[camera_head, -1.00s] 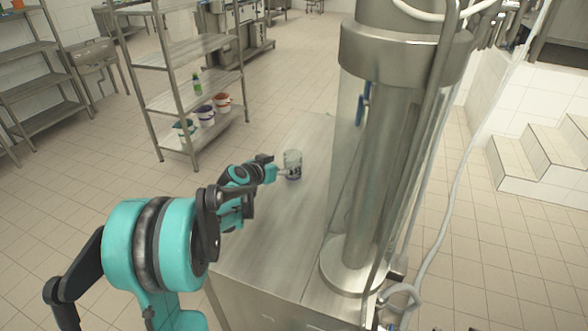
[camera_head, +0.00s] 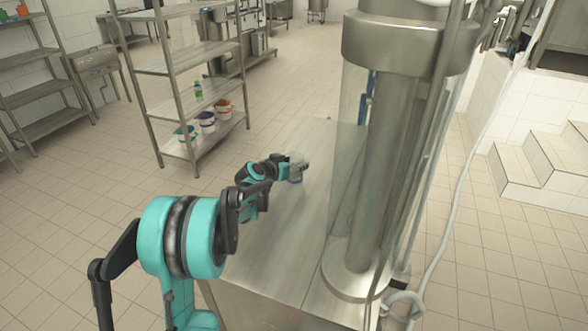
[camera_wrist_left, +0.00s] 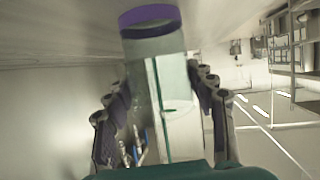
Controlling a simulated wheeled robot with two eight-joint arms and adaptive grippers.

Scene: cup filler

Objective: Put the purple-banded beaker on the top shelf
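The beaker (camera_head: 296,180) is a clear cup on the steel bench top, partly hidden by my left gripper (camera_head: 290,163). In the left wrist view, the beaker shows a purple band (camera_wrist_left: 150,20) around one end and a clear body (camera_wrist_left: 172,95). My left gripper's fingers (camera_wrist_left: 163,88) lie on both sides of that body. I cannot tell whether they press on it. A steel rack with several shelves stands behind and to the left; its highest visible shelf (camera_head: 170,12) is at the picture's top edge. My right gripper is not in view.
A large steel and glass filler column (camera_head: 378,150) stands on the bench (camera_head: 265,240), right of the beaker. Low on the rack are several coloured-banded tubs (camera_head: 207,122) and a green bottle (camera_head: 198,90). Tiled floor lies between bench and rack.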

